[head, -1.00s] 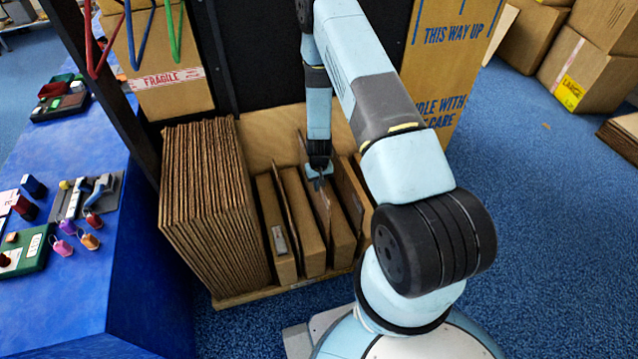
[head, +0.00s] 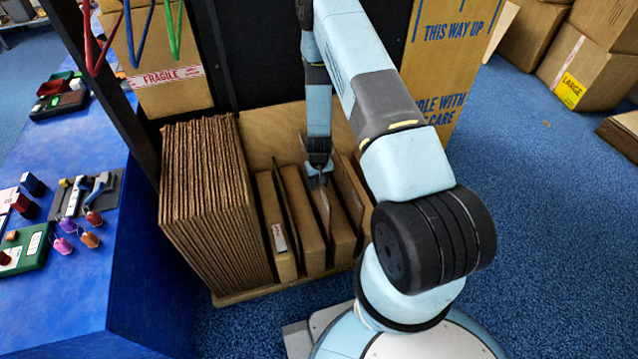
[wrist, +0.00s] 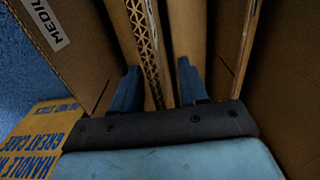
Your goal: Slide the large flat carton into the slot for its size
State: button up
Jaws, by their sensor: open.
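A thin brown flat carton, apparently the large flat carton (head: 323,207), stands on edge in the right part of the wooden rack (head: 262,138). In the wrist view its corrugated edge (wrist: 151,45) runs between my two fingers. My gripper (head: 321,184) is just above the rack, pointing down, with its fingers apart on either side of that edge. In the wrist view my gripper (wrist: 160,85) shows a gap beside the carton's edge. The carton's lower part is hidden in the rack, and I cannot read a size on it.
A thick stack of flat cartons (head: 210,205) fills the rack's left side. Brown blocks and thin upright panels stand beside the slots. A panel labelled MEDIUM (wrist: 60,45) is left of my fingers. A tall printed carton (head: 450,60) stands behind right; a blue table (head: 140,250) is left.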

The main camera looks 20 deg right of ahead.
notch_tip(320, 180, up, 32)
jog(key=f+t, duration=0.1)
jog(key=s+a+r+t, duration=0.1)
jog(key=s+r, duration=0.2)
jog(key=r, duration=0.6)
jog(key=s+r+t, duration=0.1)
jog(key=s+r, duration=0.2)
jog(key=r, duration=0.5)
jog(key=s+r+t, duration=0.1)
jog(key=s+r, duration=0.7)
jog(key=s, duration=0.3)
jog(key=s+d+r+t, duration=0.1)
jog(key=s+r, duration=0.8)
jog(key=s, duration=0.3)
jog(key=shift+s+r+t, duration=0.2)
jog(key=shift+t, duration=0.1)
